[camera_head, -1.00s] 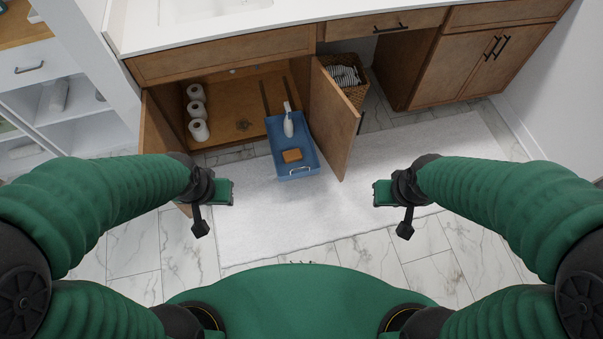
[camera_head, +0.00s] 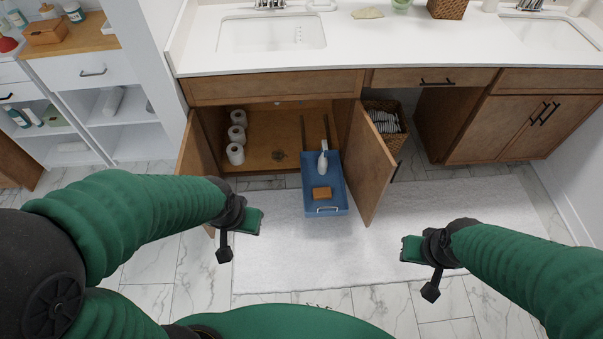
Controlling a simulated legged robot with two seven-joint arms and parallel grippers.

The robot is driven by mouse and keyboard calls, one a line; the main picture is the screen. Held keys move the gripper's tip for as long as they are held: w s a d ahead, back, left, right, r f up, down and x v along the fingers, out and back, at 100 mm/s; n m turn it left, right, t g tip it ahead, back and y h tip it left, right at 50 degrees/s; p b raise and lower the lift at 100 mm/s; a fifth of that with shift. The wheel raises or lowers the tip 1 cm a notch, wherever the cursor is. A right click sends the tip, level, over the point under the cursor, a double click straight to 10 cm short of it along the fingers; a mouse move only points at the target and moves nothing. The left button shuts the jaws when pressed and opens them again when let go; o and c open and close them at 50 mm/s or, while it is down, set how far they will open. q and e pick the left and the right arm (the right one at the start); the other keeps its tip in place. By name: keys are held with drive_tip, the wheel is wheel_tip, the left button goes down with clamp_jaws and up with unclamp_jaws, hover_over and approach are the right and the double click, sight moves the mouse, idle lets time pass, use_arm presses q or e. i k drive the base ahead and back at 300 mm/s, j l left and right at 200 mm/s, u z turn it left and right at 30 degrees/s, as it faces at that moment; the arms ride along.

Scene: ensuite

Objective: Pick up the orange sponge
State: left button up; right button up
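The orange sponge (camera_head: 321,193) lies in the front part of a blue pull-out tray (camera_head: 331,209), which is slid out of the open sink cabinet. A white bottle (camera_head: 322,163) stands behind the sponge in the same tray. My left gripper (camera_head: 250,222) is to the left of the tray and nearer to me, apart from the sponge, with nothing seen in it. My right gripper (camera_head: 410,249) is to the right and nearer to me, also apart from the tray. I cannot make out the finger gap on either gripper.
Open cabinet doors (camera_head: 368,160) flank the tray; the left door (camera_head: 200,157) is near my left arm. Toilet rolls (camera_head: 236,153) stand inside the cabinet. A wicker basket (camera_head: 388,135) sits to the right. A white rug (camera_head: 300,262) covers clear floor in front. The countertop (camera_head: 345,45) overhangs behind.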

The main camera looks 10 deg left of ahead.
sight(319, 193)
drive_tip(key=i+l, duration=0.55)
drive_tip(key=i, duration=0.15)
drive_tip(key=i+l, duration=0.2)
drive_tip(key=i, duration=0.15)
drive_tip(key=i+l, duration=0.2)
drive_tip(key=i, duration=0.2)
drive_tip(key=i+l+z, duration=0.1)
drive_tip(key=i, duration=0.25)
drive_tip(key=l, duration=0.1)
